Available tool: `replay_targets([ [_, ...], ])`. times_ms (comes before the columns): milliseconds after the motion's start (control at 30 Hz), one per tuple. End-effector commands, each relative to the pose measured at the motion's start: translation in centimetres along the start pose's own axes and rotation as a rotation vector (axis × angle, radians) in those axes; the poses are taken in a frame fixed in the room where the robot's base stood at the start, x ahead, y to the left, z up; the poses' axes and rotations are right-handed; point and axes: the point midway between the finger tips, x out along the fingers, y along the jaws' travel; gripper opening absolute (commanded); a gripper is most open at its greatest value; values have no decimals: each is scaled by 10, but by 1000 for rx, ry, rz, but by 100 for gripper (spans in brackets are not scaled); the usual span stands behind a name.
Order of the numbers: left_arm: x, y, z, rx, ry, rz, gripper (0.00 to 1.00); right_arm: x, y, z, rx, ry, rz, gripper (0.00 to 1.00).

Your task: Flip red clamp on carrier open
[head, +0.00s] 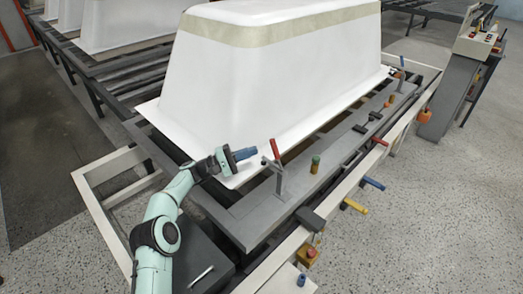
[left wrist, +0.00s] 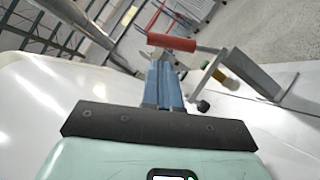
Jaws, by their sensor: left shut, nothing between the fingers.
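The red clamp handle (head: 275,149) stands up, slightly tilted, on a grey bracket at the near corner of the grey carrier (head: 243,222). My left gripper (head: 254,151) is shut and empty, its blue fingers just left of the handle over the edge of the white shell. In the left wrist view the red handle (left wrist: 172,42) lies across, just beyond the tips of my blue fingers (left wrist: 166,68); whether they touch cannot be told. The clamp's grey bracket (left wrist: 248,72) and a black-tipped rod show to the right. My right gripper is not in view.
A large white bathtub shell (head: 265,85) sits on the carrier, close to my left gripper. A green-and-orange knob (head: 315,164) stands right of the clamp. A control post (head: 455,85) stands at the right.

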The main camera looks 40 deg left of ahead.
Motion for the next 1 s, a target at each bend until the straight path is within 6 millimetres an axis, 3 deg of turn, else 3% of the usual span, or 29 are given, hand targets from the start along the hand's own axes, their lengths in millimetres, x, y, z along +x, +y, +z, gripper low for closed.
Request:
replay_targets([
  [100,21,-2,0,1,-2,0,0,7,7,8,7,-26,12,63],
  [300,39,-1,0,1,0,0,0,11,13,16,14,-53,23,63],
  [1000,45,2,4,39,1,-26,0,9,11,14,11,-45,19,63],
])
